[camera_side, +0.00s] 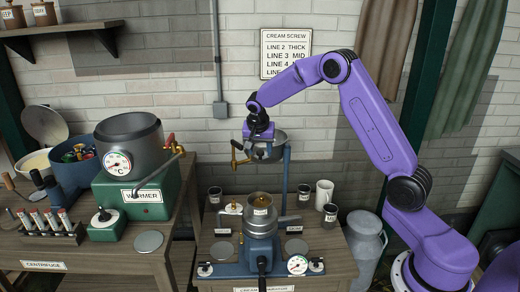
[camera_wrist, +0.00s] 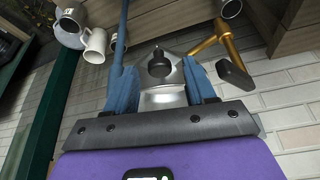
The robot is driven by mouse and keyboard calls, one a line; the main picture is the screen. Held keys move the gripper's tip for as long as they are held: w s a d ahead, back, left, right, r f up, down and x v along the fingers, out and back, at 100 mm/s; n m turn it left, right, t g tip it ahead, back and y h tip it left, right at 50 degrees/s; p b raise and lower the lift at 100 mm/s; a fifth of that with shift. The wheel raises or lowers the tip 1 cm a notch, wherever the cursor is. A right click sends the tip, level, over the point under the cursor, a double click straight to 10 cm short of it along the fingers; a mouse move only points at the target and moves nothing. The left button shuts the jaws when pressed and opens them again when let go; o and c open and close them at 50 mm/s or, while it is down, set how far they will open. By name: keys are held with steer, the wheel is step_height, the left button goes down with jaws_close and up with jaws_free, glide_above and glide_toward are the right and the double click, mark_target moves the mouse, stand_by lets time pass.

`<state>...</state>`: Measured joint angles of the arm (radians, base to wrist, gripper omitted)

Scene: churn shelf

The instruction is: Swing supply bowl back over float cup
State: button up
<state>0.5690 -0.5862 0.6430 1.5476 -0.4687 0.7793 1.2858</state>
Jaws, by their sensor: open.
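The supply bowl (camera_side: 279,137) is a grey metal bowl with a brass tap (camera_side: 238,153), held on a blue post (camera_side: 286,178). In the side view it stands higher than the brass float cup (camera_side: 260,199) on the separator; whether it is directly above cannot be told. My gripper (camera_side: 262,138) is at the bowl from above and hides part of it. In the wrist view my open gripper (camera_wrist: 160,68) has its blue fingers on either side of a dark knob (camera_wrist: 158,64) at the bowl (camera_wrist: 163,98). Contact with the knob is unclear.
The green warmer (camera_side: 135,190) stands on the left bench. A milk can (camera_side: 365,240) is right of the table.

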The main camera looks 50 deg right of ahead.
steer(key=shift+f, duration=0.2)
steer(key=shift+c, duration=0.4)
jaws_close()
steer(key=shift+s, duration=0.1)
steer(key=s+d+n+t+y, duration=0.2)
steer(key=s+n+y, duration=0.1)
steer(key=s+n, duration=0.7)
steer(key=shift+n+y, duration=0.4)
steer(key=shift+n, duration=0.1)
steer(key=shift+s+d, duration=0.1)
steer(key=shift+d, duration=0.05)
